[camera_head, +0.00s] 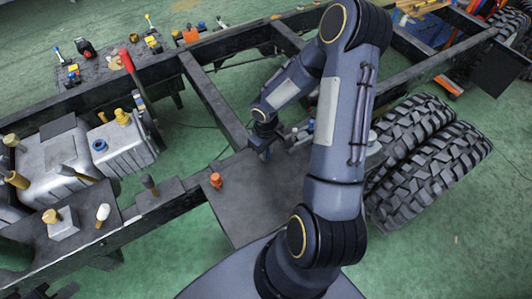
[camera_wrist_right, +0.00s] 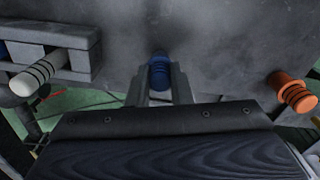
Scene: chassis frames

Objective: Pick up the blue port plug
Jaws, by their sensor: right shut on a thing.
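The blue port plug (camera_wrist_right: 159,72) is between the two fingers of my right gripper (camera_wrist_right: 160,85) in the right wrist view. The fingers are shut on it. Its far end meets the dark grey plate (camera_wrist_right: 220,50) in the picture, and I cannot tell whether it touches it. In the head view my right gripper (camera_head: 264,152) is low over the plate (camera_head: 240,205), and the blue plug is hidden there. My left gripper is not in view.
An orange plug (camera_wrist_right: 292,92) stands to the right of the fingers and also shows in the head view (camera_head: 216,180). Large tyres (camera_head: 430,150) stand right of my arm. Black frame rails surround the plate.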

